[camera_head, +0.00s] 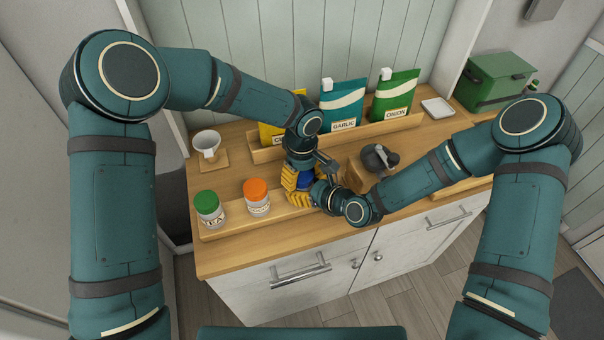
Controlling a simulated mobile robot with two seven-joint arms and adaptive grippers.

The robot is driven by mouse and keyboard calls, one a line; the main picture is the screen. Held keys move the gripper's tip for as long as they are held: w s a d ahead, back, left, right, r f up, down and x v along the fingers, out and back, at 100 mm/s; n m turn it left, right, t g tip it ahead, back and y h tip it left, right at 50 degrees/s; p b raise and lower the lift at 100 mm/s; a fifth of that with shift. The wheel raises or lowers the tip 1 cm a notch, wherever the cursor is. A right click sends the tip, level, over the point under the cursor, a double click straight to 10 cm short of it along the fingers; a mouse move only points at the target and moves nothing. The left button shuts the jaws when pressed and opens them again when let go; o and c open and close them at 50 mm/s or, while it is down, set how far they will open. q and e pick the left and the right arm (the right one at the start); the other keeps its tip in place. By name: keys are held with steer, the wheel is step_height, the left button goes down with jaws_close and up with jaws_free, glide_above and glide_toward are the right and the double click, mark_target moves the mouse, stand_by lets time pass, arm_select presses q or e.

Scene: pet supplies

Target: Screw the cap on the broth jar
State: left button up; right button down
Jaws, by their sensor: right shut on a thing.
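My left gripper (295,178) reaches down from above to the front shelf of the counter, its yellow fingers around or beside a blue part (306,182), which looks like a cap or lid. My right gripper (313,194) comes in low from the right at the same spot and is shut, apparently on the broth jar. The two grippers overlap closely. They hide nearly all of the jar, so its label and whether the blue part sits on it cannot be seen. Whether the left fingers are closed cannot be told.
A green-lidded jar (209,209) and an orange-lidded jar (257,198) stand to the left on the front shelf. Yellow, garlic (343,104) and onion (396,95) pouches stand behind. A white cup (206,142), dark grinder-like object (376,158), white dish (437,108) and green box (495,80) are around.

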arm_select(q)
steer(key=c, duration=0.5)
arm_select(e)
steer(key=shift+w+r, duration=0.1)
arm_select(q)
steer(key=o, duration=1.3)
steer(key=shift+r, duration=0.1)
steer(key=shift+r, duration=2.15)
steer(key=shift+r, duration=0.1)
step_height(320, 180, up, 3)
steer(key=shift+r, duration=0.2)
steer(key=shift+f, duration=4.05)
